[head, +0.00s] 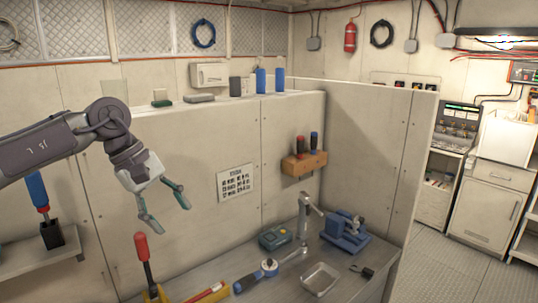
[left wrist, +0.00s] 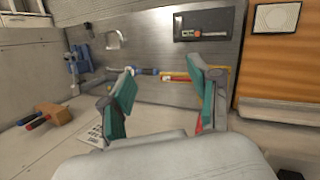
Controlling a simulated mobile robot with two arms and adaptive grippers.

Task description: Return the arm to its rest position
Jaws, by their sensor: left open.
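My left arm reaches in from the left in the head view, raised in front of the pale partition wall (head: 190,150). Its gripper (head: 168,215) points down, with its green-padded fingers spread apart and nothing between them. It hangs above the left part of the grey workbench (head: 345,285), near a red-handled tool (head: 142,248) and apart from it in the picture. The left wrist view shows the same open fingers (left wrist: 161,75) with the bench beyond them. My right gripper is in neither view.
On the bench are a blue vise (head: 345,232), a teal box-shaped device (head: 274,237), a metal tray (head: 320,278) and a blue-handled tool (head: 257,275). A wooden rack (head: 303,163) holds screwdrivers on the partition. A shelf (head: 40,258) stands at left.

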